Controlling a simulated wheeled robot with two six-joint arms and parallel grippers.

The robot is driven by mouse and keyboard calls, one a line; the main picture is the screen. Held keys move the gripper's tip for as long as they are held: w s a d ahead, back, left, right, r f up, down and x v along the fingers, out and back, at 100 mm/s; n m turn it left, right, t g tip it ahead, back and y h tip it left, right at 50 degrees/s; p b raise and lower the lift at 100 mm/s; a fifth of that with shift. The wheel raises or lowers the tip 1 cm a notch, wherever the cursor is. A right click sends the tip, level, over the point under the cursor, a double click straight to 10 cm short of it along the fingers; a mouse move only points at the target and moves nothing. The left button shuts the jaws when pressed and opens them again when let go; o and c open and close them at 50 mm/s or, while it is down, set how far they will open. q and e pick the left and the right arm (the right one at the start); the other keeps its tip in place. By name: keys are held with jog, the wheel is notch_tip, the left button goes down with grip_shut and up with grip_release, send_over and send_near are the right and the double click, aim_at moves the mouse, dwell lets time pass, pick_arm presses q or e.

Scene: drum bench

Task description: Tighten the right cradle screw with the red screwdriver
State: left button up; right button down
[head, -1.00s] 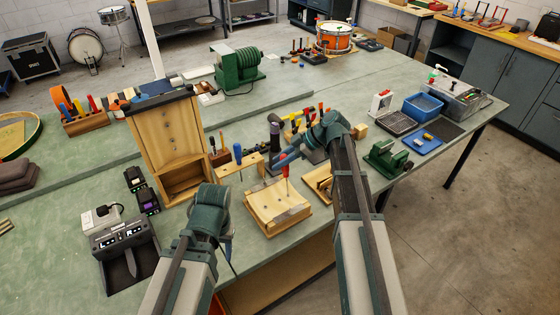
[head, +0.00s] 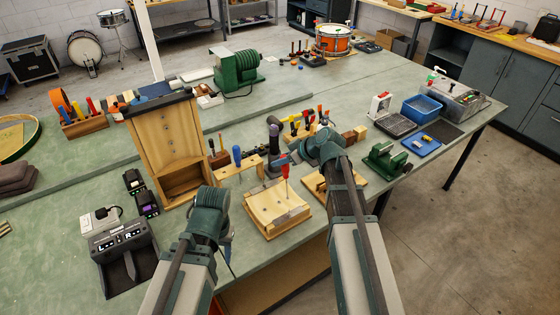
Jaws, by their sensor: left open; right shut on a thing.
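The pale wooden cradle (head: 264,213) with a curved top sits near the bench's front edge in the head view. The red screwdriver (head: 285,171) stands nearly upright over its right part, with the shaft pointing down at the cradle's top. The tip seems to meet the cradle; the right screw under it is too small to make out. My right gripper (head: 287,162) is shut on the screwdriver's red handle, partly hidden by its own wrist. My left gripper (head: 229,243) is open and empty, left of the cradle and apart from it.
A tall wooden stand (head: 168,140) rises behind left. A small wooden rack with a blue-handled tool (head: 237,154) stands behind the cradle. A wooden piece (head: 316,186) lies right of it, and a green vise (head: 388,158) stands farther right. A black-and-grey box (head: 122,240) is at front left.

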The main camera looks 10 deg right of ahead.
jog(key=shift+d+m+t+h, duration=0.1)
jog(key=shift+m+t+h, duration=0.6)
jog(key=shift+m, duration=0.5)
jog(key=shift+w+d+m+h, duration=0.3)
jog(key=shift+m+h, duration=0.2)
jog(key=shift+m, duration=0.1)
jog(key=m+h, duration=0.2)
jog(key=d+m+t+h, duration=0.1)
jog(key=m+h, duration=0.1)
jog(key=m, duration=0.1)
jog(key=shift+w+d, duration=0.1)
jog(key=shift+w, duration=0.05)
jog(key=shift+d+m+g+h, duration=0.15)
jog(key=shift+d+m+h, duration=0.05)
jog(key=shift+m+h, duration=0.55)
jog(key=shift+d+m+g+h, duration=0.25)
jog(key=shift+m+h, duration=0.35)
jog(key=shift+m, duration=0.3)
jog(key=shift+d+m+g+h, duration=0.1)
jog(key=shift+d+m+h, duration=0.1)
jog(key=shift+m+h, duration=0.55)
jog(key=shift+r, duration=0.1)
